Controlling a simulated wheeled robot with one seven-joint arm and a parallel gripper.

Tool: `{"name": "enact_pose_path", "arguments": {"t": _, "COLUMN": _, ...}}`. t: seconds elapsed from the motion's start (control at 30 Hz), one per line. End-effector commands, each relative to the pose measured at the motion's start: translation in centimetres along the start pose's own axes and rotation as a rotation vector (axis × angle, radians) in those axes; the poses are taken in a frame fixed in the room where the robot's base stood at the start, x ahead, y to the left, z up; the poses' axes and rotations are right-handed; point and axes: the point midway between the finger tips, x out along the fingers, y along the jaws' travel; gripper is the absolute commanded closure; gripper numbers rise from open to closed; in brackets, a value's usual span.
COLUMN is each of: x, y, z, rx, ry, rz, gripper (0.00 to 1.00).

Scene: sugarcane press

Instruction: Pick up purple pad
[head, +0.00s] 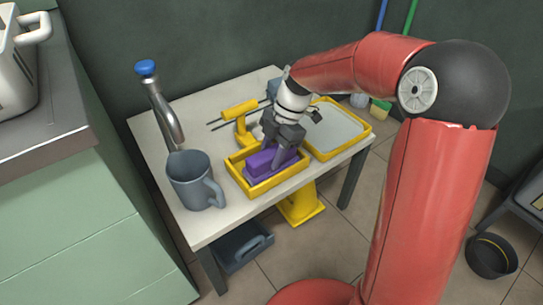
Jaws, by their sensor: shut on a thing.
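The purple pad (258,164) is a small block inside a yellow-rimmed tray (236,179) near the front edge of the table. My gripper (273,163) points down into this tray and is shut on the purple pad. The fingers and arm hide part of the pad. I cannot tell whether the pad is touching the tray floor.
A grey mug (190,181) stands left of the tray, with a blue-topped tap-like metal piece (160,105) behind it. A wider yellow-rimmed tray (335,128) sits at right. The table's (218,222) front left corner is clear.

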Motion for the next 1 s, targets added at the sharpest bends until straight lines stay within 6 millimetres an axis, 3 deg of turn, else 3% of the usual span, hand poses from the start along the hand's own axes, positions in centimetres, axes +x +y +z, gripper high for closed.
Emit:
{"name": "enact_pose_path", "arguments": {"t": 0.27, "x": -3.5, "y": 0.1, "z": -1.4, "rx": -0.001, "ry": -0.002, "rz": 0.004, "gripper": 0.93}}
{"name": "enact_pose_path", "arguments": {"t": 0.7, "x": -14.5, "y": 0.1, "z": -6.0, "rx": -0.001, "ry": -0.001, "rz": 0.004, "gripper": 0.93}}
{"name": "enact_pose_path", "arguments": {"t": 1.0, "x": -17.9, "y": 0.1, "z": -7.4, "rx": 0.000, "ry": 0.002, "rz": 0.001, "gripper": 0.93}}
